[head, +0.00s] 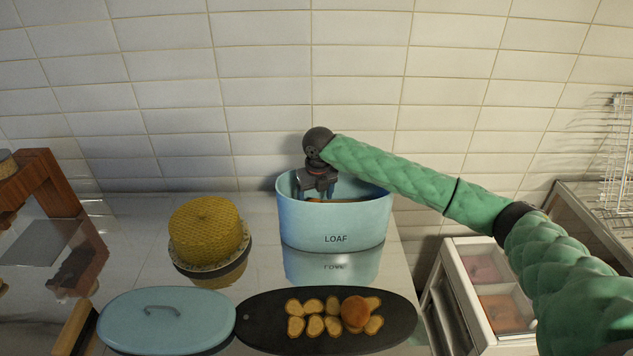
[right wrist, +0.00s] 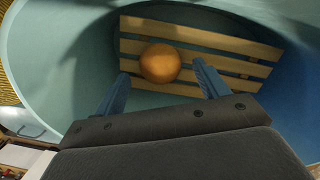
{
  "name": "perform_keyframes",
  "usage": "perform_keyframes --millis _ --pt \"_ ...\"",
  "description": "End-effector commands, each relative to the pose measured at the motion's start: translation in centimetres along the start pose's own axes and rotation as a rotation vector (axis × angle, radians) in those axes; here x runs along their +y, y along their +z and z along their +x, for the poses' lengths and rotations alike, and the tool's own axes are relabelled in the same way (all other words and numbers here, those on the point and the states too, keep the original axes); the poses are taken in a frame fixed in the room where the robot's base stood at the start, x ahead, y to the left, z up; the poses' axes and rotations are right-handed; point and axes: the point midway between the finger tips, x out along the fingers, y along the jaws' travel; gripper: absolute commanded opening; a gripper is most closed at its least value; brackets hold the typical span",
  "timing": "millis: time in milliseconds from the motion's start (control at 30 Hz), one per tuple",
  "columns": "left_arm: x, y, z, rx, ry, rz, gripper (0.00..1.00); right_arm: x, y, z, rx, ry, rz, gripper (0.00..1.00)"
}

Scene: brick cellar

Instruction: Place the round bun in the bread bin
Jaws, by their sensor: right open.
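The blue bread bin (head: 335,228), marked LOAF, stands open against the wall; its wall also shows in the right wrist view (right wrist: 60,55). My right gripper (head: 318,192) points down into its mouth. In the right wrist view the gripper (right wrist: 160,88) is open, its fingers wide apart. A round brown bun (right wrist: 160,63) lies on the wooden slats (right wrist: 240,45) inside the bin, ahead of the fingertips and apart from them. Another round bun (head: 355,311) sits on the dark oval board (head: 258,318) in front. My left gripper is not in view.
Several small bread pieces (head: 314,326) lie around the bun on the board. The blue lid (head: 165,318) lies at front left. A display case (head: 485,290) stands at right.

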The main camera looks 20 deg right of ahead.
Motion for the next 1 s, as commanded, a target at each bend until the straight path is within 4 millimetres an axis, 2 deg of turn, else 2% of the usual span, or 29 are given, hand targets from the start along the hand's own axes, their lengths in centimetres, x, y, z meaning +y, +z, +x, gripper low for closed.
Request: perform_keyframes --millis 300,500,700,1000 --pt "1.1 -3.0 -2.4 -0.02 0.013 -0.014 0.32 0.0 0.1 -5.9 -0.004 0.0 -0.001 0.73" --pt "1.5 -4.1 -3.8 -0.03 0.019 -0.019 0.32 0.0 0.1 -8.4 -0.002 0.0 -0.001 0.73" --pt "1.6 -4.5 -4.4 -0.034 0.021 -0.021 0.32 0.0 0.0 -9.4 0.0 0.0 -0.001 0.73" --pt "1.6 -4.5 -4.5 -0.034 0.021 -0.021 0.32 0.0 0.0 -9.4 0.0 0.0 -0.001 0.73"
